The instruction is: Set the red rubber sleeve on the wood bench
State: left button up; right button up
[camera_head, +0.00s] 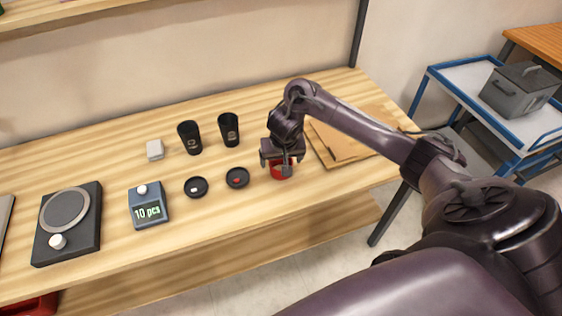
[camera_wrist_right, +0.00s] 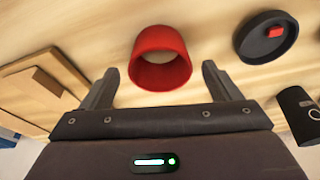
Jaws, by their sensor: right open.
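The red rubber sleeve (camera_head: 282,171) is a short open ring near the front edge of the wood bench (camera_head: 108,255), right of the two black dishes. It appears to stand on the bench top. In the right wrist view the sleeve (camera_wrist_right: 160,58) shows its hollow inside, between and slightly beyond the two fingertips. My right gripper (camera_head: 282,163) is pointed down at the sleeve, open, with a gap on each side of it in the right wrist view (camera_wrist_right: 160,80). The gripper hides part of the sleeve in the head view. My left gripper is not in view.
Two black dishes (camera_head: 237,178) (camera_head: 195,187) lie left of the sleeve, the nearer one holding a small red piece. Two black cups (camera_head: 229,130) (camera_head: 189,138) stand behind. A brown board (camera_head: 335,148) is on the right.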

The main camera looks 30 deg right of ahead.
jog(key=p+v, duration=0.5)
jog(key=v, duration=0.3)
jog(key=shift+r, duration=0.35)
